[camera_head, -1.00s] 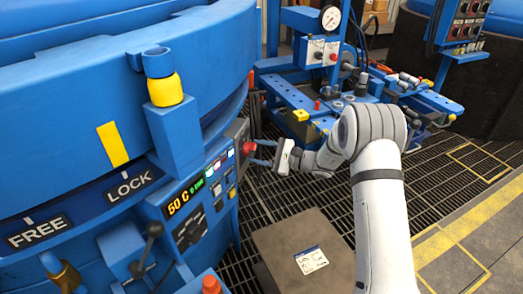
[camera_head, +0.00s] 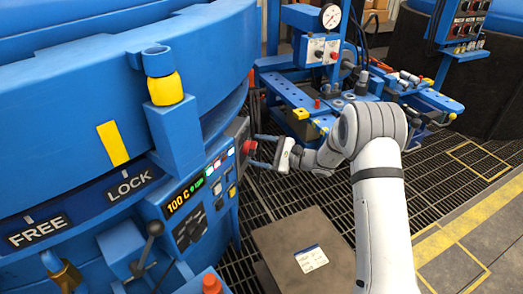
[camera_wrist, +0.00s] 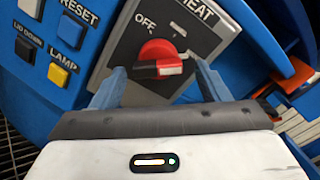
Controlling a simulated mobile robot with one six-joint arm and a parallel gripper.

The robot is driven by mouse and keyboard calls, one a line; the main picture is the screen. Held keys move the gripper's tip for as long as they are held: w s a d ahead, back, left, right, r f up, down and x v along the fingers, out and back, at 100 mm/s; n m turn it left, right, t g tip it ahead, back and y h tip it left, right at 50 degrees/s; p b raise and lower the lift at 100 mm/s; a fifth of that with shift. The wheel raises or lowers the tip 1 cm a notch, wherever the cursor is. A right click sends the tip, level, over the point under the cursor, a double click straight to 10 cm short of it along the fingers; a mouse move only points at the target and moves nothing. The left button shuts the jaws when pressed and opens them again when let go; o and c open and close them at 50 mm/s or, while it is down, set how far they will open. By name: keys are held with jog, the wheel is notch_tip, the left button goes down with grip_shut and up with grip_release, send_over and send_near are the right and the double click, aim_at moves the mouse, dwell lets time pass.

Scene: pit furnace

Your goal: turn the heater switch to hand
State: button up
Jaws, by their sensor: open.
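The heater switch is a red rotary knob (camera_wrist: 160,58) on a grey plate (camera_wrist: 205,42) marked OFF and HEAT. A white pointer mark on the knob faces right, away from OFF. Any other position label is not readable. The knob also shows in the head view (camera_head: 249,147). My gripper (camera_wrist: 158,80) is open, with one blue finger on each side of the knob and a gap to it. In the head view my gripper (camera_head: 257,150) reaches the furnace panel from the right.
The display (camera_head: 186,194) reads 100 C. Beside the switch are the RESET, LID DOWN and LAMP buttons, the LAMP one yellow (camera_wrist: 58,75). A padlock (camera_head: 65,273) hangs at lower left. A grey box (camera_head: 295,240) stands on the grating below my arm.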

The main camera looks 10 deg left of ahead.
jog(key=d+p, duration=0.1)
jog(key=d, duration=0.6)
jog(key=shift+s+d, duration=0.35)
